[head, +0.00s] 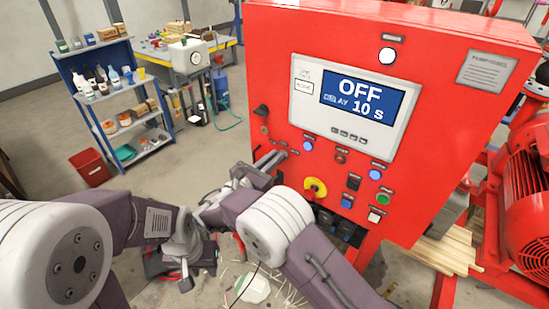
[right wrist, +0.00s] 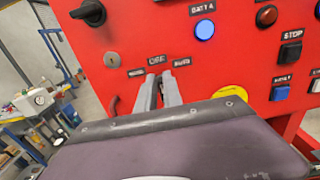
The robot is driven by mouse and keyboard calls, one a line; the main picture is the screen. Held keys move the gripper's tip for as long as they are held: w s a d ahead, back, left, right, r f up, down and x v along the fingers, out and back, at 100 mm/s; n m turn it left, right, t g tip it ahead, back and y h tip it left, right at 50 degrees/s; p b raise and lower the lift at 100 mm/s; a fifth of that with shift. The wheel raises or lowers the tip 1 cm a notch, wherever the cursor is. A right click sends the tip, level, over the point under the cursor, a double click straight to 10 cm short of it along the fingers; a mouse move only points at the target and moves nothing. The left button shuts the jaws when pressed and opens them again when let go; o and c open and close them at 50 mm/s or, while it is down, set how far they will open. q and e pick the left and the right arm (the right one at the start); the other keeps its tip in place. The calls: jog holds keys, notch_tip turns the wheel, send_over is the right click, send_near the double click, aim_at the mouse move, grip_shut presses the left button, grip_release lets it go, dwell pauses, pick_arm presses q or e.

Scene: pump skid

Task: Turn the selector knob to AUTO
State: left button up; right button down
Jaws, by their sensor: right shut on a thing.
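The red control panel (head: 440,60) stands in front of me. Its screen (head: 362,104) reads OFF with 10 s below. My right gripper (head: 272,160) is at the panel's lower left; in the right wrist view its two fingers (right wrist: 159,80) reach up to the panel face, close together. They are shut on the selector knob, which they hide, so its pointer cannot be read. Above the fingertips are small labels, with OFF (right wrist: 157,60) in the middle and AUTO (right wrist: 181,62) to the right. My left gripper (head: 182,268) hangs low at the left, its jaws unclear.
Another black knob (right wrist: 88,12) sits up and left of the fingers. A blue lamp (right wrist: 204,30) is to the right. A yellow-backed red button (head: 315,187) is close to my right arm. A blue shelf (head: 110,100) and red bin (head: 90,167) stand behind, left.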

jog(key=shift+w+d+f, duration=0.1)
jog(key=shift+d, duration=0.05)
jog(key=m+b, duration=0.2)
jog(key=b, duration=0.2)
jog(key=m+b, duration=0.3)
jog(key=b, duration=0.1)
jog(key=d+f+m+b, duration=0.1)
jog(key=m+b, duration=0.2)
jog(key=b, duration=0.1)
jog(key=shift+s+b, duration=0.35)
jog(key=shift+r+m+b, duration=0.1)
jog(key=shift+m+b, duration=0.6)
jog(key=shift+b, duration=0.3)
jog(key=shift+d+r+m+b, duration=0.1)
jog(key=shift+r+m+b, duration=0.05)
jog(key=shift+m+b, duration=0.3)
